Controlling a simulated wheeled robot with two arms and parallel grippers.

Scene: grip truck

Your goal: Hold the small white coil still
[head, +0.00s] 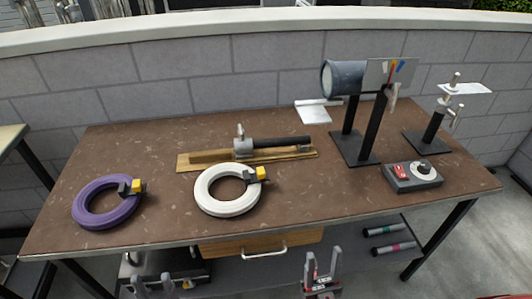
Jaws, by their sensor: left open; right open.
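The small white coil (227,209) lies flat on the brown table, a little left of its middle. A yellow and black block (258,174) sits on its right upper edge. My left gripper (153,284) is low at the bottom of the picture, in front of the table's front edge, open and empty. My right gripper (322,266) is also low in front of the table, right of the drawer handle, open and empty. Both are apart from the coil.
A purple coil (88,217) lies at left on the table (300,202). Behind the white coil is a wooden board with a black-handled tool (275,144). At right stand a dark cylinder on a stand (343,78), a control box (412,177) and a metal post (434,124).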

